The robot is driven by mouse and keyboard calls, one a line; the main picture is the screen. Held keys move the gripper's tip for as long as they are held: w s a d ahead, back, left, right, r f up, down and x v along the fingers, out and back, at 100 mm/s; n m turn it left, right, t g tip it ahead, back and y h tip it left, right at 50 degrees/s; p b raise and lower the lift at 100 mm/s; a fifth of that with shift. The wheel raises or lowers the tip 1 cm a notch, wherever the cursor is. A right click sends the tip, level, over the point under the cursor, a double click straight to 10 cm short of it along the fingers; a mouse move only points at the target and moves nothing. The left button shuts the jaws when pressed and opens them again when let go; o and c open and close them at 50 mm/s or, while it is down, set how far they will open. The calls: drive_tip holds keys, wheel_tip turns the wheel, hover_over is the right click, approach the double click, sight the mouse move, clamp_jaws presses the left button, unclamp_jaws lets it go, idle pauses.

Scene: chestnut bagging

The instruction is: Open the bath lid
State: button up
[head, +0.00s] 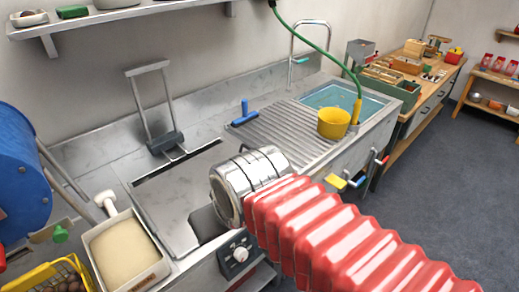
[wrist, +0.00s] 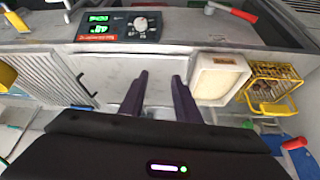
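The bath lid (head: 180,200) looks like a flat grey steel plate set in the counter, lying level and shut. A dark slot runs along its back edge. In the wrist view the pale lid (wrist: 112,82) lies below the control panel. My gripper (wrist: 160,76) is over the lid with its two dark fingers apart and nothing visible between them. In the head view the fingers are hidden behind my silver wrist. I cannot tell whether the fingertips touch the lid.
A control panel with a knob (head: 240,254) is on the counter front. A cream-filled tray (head: 160,275) and a yellow basket (head: 40,278) stand left. A metal frame (head: 139,100) rises behind the lid. The ribbed drainboard (head: 285,132) and yellow pot (head: 333,124) are right.

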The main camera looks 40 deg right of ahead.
drive_tip(key=w+d+r+g+y, duration=0.1)
drive_tip(key=w+d+r, duration=0.1)
drive_tip(key=w+d, duration=0.6)
drive_tip(key=w+d+r+g, duration=0.1)
drive_tip(key=w+d+r, duration=0.1)
drive_tip(key=w+d, duration=0.65)
drive_tip(key=w+d+f+y, duration=0.1)
drive_tip(key=w+d+f, duration=0.2)
drive_tip(key=d, duration=0.6)
drive_tip(key=w+d+f+n, duration=0.1)
drive_tip(key=w+d+f, duration=0.3)
drive_tip(key=w+d, duration=0.3)
drive_tip(key=shift+w+d+t+y, duration=0.3)
drive_tip(key=shift+w+d+y, duration=0.1)
drive_tip(key=shift+d, duration=0.8)
drive_tip(key=shift+f, duration=0.2)
drive_tip(key=x, duration=1.3)
drive_tip(key=shift+w+f, duration=0.1)
drive_tip(key=shift+f, duration=0.2)
clamp_jaws()
